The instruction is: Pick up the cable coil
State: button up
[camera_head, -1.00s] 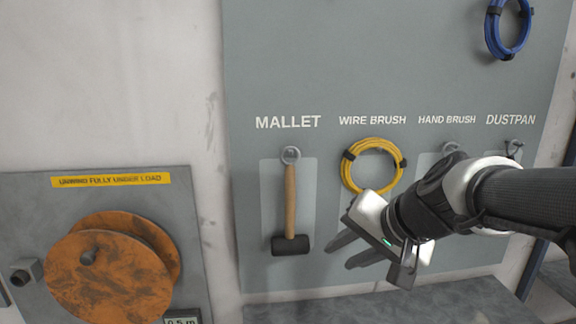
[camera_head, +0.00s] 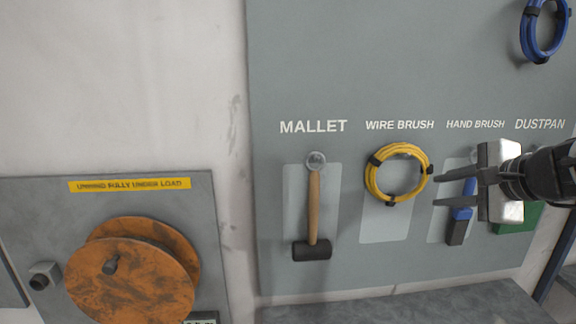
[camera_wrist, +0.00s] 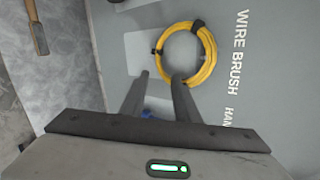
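The yellow cable coil (camera_head: 370,182), bound with black ties, hangs on the grey tool board under the WIRE BRUSH label. In the wrist view the coil (camera_wrist: 210,62) lies just beyond my fingertips. My gripper (camera_head: 437,188) is to the right of the coil in the head view, its two fingers apart and pointing left at it. In the wrist view my gripper (camera_wrist: 160,76) is open, with nothing between its fingers. A small gap seems to separate the fingertips from the coil, though one fingertip overlaps the coil's lower edge in the wrist view.
A mallet (camera_head: 313,215) hangs left of the coil. A blue hand brush (camera_head: 460,213) hangs behind my gripper, and a green dustpan (camera_head: 516,220) is partly hidden. A blue coil (camera_head: 530,38) hangs upper right. An orange reel (camera_head: 130,280) stands lower left. A grey ledge (camera_head: 400,303) runs below.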

jog(key=b, duration=0.2)
send_near(398, 198)
jog(key=x, duration=0.8)
jog(key=shift+w+f, duration=0.2)
jog(key=shift+w, duration=0.05)
jog(key=shift+r, duration=0.1)
grip_shut()
